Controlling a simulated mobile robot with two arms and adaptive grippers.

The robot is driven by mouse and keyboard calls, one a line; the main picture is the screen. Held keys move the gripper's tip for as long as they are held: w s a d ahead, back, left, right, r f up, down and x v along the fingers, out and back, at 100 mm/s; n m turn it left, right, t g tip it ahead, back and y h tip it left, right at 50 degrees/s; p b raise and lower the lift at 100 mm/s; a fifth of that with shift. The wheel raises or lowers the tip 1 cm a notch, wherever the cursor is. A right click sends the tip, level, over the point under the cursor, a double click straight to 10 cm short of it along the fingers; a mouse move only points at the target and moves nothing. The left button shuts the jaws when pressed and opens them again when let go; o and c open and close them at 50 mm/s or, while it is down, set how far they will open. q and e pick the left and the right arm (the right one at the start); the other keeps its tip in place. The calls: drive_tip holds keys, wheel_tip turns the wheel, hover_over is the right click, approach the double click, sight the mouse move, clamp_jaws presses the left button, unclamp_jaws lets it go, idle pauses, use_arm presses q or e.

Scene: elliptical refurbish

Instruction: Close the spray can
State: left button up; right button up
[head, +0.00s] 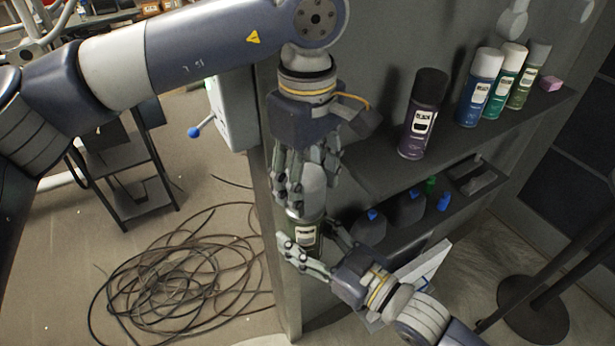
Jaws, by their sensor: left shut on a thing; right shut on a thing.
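A spray can with a dark green body (305,238) and a pale label is held upright in front of the shelf unit. My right gripper (318,250) is shut around its body from the lower right. A light grey cap (313,183) sits above the body. My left gripper (303,180) comes down from above and is shut on this cap. The cap is directly over the can's top, but fingers hide the seam, so I cannot tell whether it is fully seated.
On the upper shelf (375,170) stand a black-capped can (424,115), a blue can (480,88), a green can (506,80), an olive can (529,75) and a pink block (550,84). Blue-capped bottles (371,226) stand below. Coiled cable (185,275) lies on the floor.

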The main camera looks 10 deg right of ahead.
use_arm(q)
drive_tip(key=shift+f, duration=0.65)
drive_tip(key=o, duration=0.8)
drive_tip(key=shift+r, duration=0.1)
wheel_tip(320, 180, up, 12)
drive_tip(key=shift+f, duration=0.1)
idle(0.5)
